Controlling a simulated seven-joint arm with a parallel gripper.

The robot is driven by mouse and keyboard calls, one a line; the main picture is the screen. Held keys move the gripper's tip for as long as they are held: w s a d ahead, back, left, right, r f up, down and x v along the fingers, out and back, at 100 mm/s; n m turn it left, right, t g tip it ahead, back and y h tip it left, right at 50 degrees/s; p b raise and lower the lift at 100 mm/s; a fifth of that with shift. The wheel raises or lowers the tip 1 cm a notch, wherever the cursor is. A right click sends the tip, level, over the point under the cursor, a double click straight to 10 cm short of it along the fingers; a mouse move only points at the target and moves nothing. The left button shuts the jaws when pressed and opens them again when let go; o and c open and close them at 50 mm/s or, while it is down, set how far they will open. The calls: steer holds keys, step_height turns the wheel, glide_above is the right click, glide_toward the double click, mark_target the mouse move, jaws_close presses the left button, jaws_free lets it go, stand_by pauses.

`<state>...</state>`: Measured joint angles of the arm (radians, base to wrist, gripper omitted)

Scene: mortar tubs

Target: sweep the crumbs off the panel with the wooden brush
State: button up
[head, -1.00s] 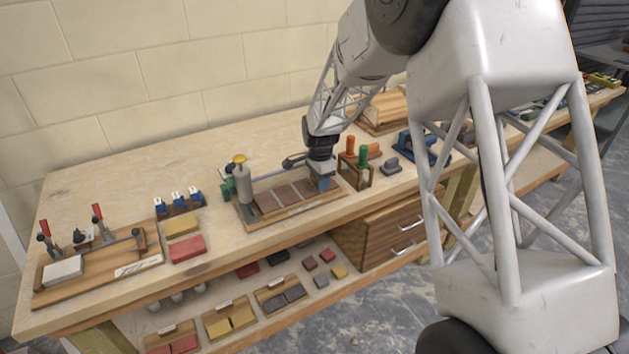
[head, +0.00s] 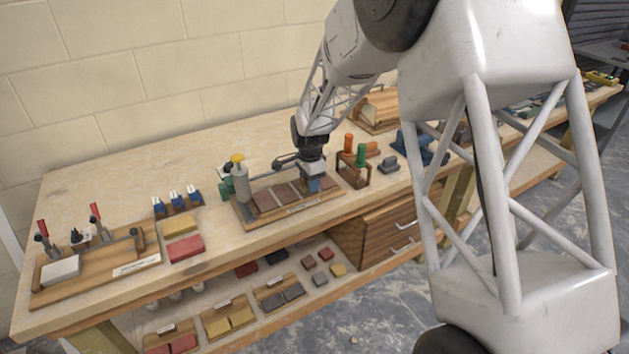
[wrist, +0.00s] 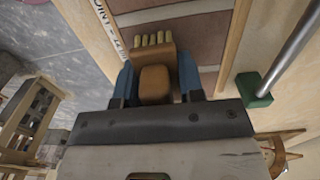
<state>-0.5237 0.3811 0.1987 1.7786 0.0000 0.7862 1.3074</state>
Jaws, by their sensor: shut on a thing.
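My gripper (head: 314,184) is low over the right part of the panel (head: 265,201), a row of brown tiles with pale joints in a wooden frame. In the wrist view its blue fingers (wrist: 158,84) are shut on the wooden brush (wrist: 155,86). The brush's pale bristle tufts (wrist: 152,40) point toward the panel, whose brown tiles (wrist: 190,40) show beyond. I cannot tell whether the bristles touch the surface. No crumbs can be made out in either view.
A grey cylinder with a yellow knob (head: 239,177) stands at the panel's left end. A wooden holder with orange and green handles (head: 354,172) stands close on the right. A metal rod with a green end block (wrist: 254,91) runs beside the panel. Left of it lies a red block (head: 186,249).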

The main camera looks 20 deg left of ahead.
steer(key=shift+r, duration=4)
steer(key=shift+f, duration=0.25)
